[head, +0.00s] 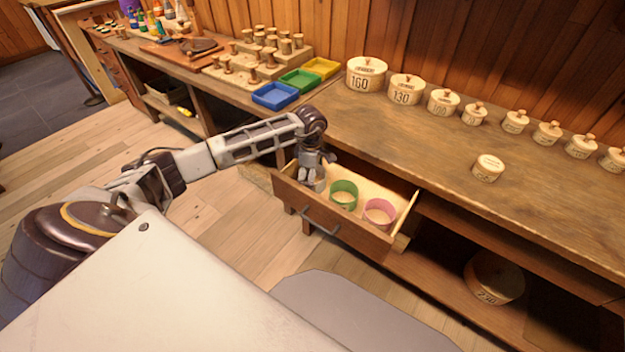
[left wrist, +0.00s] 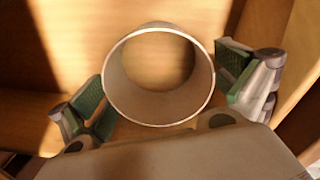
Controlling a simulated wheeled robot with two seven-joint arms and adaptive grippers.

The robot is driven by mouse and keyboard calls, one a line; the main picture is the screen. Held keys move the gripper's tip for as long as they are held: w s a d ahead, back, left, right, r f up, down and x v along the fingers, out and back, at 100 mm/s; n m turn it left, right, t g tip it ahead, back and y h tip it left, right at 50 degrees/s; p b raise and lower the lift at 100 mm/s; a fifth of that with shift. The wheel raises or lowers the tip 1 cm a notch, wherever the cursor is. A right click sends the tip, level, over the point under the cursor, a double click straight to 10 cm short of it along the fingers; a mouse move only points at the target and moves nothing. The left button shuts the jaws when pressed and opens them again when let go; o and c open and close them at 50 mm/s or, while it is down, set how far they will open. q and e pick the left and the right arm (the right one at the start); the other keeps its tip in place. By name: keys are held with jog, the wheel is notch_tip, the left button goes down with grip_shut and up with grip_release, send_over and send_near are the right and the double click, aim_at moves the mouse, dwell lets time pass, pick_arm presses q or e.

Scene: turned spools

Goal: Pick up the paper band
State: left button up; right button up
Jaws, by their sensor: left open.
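A pale whitish-grey paper band (left wrist: 160,108) stands on the drawer floor, its round opening facing my left wrist camera. In the head view the pale band (head: 319,185) shows only partly beneath my left gripper (head: 312,168). My left gripper also shows in the left wrist view (left wrist: 165,92); it is open, with one green-padded finger on each side of the band. The left finger looks close to the band's wall; I cannot tell whether it touches. A green band (head: 343,194) and a pink band (head: 379,212) stand to the right in the same drawer. My right gripper is out of view.
The pulled-out drawer (head: 345,232) has wooden walls close around the bands. On the bench (head: 430,135) above stand several numbered round boxes, with one small lidded box (head: 488,167) nearer the edge. Blue (head: 275,95), green and yellow trays lie to the left.

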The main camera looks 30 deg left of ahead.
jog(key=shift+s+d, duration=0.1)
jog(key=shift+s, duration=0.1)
pick_arm(q)
jog(key=c, duration=0.7)
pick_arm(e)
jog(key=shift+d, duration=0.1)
pick_arm(q)
jog(key=shift+c, duration=0.2)
jog(key=shift+r, duration=0.1)
jog(key=shift+r, duration=0.5)
notch_tip(320, 180, up, 17)
jog(key=p, duration=0.1)
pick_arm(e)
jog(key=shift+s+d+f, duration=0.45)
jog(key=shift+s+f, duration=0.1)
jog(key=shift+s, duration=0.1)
pick_arm(q)
jog(key=shift+f, duration=0.15)
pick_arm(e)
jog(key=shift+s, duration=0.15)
